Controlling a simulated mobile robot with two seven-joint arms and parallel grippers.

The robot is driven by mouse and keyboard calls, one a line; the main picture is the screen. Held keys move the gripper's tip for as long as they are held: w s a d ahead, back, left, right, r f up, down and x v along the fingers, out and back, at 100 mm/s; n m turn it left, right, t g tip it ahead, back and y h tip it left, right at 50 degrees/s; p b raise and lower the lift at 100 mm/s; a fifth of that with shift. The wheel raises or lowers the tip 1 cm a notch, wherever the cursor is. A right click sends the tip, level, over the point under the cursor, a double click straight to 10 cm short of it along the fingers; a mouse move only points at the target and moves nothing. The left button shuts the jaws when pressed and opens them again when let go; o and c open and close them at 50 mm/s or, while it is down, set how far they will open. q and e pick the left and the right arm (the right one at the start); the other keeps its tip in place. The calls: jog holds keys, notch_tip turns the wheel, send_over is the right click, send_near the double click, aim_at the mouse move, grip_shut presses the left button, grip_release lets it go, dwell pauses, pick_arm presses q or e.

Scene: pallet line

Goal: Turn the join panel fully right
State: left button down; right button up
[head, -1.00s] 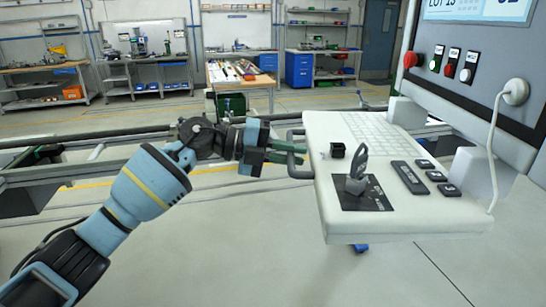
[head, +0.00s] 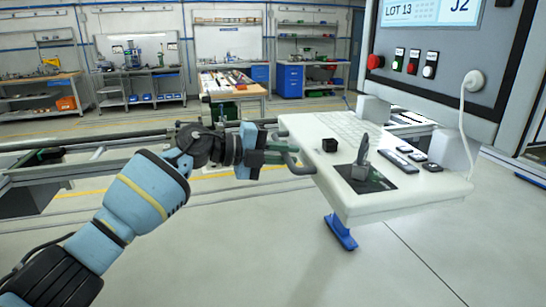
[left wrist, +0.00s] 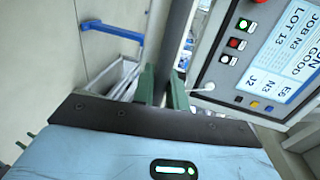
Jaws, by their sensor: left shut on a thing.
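The join panel is a grey cabinet (head: 455,85) with a lit screen (head: 430,12) reading "LOT 13" and "J2", and a white keyboard shelf (head: 350,205) below it. A grey handle (head: 298,167) sticks out from the shelf's left side. My left gripper (head: 275,158) is shut on this handle. In the left wrist view its green fingers (left wrist: 162,88) stand on either side of a grey bar (left wrist: 178,40), and the panel screen (left wrist: 292,50) shows at the right. The exact finger contact is partly hidden. My right gripper is not in view.
A red knob (head: 375,62) and several small buttons are on the cabinet front. A grey lever (head: 362,150) and a black cube (head: 329,145) are on the shelf. A blue bar (head: 340,232) shows below it. Rails (head: 90,150) run behind my arm. The floor in front is clear.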

pick_arm(q)
jog(key=shift+s+d+f, duration=0.2)
jog(key=shift+s, duration=0.1)
jog(key=c, duration=1.5)
grip_release()
jog(key=shift+r, duration=0.1)
jog(key=shift+a, duration=0.1)
jog(key=shift+a+r, duration=0.2)
jog(key=shift+a, duration=0.3)
jog(key=v, duration=0.6)
jog(key=shift+s+a, duration=0.25)
jog(key=shift+a, duration=0.1)
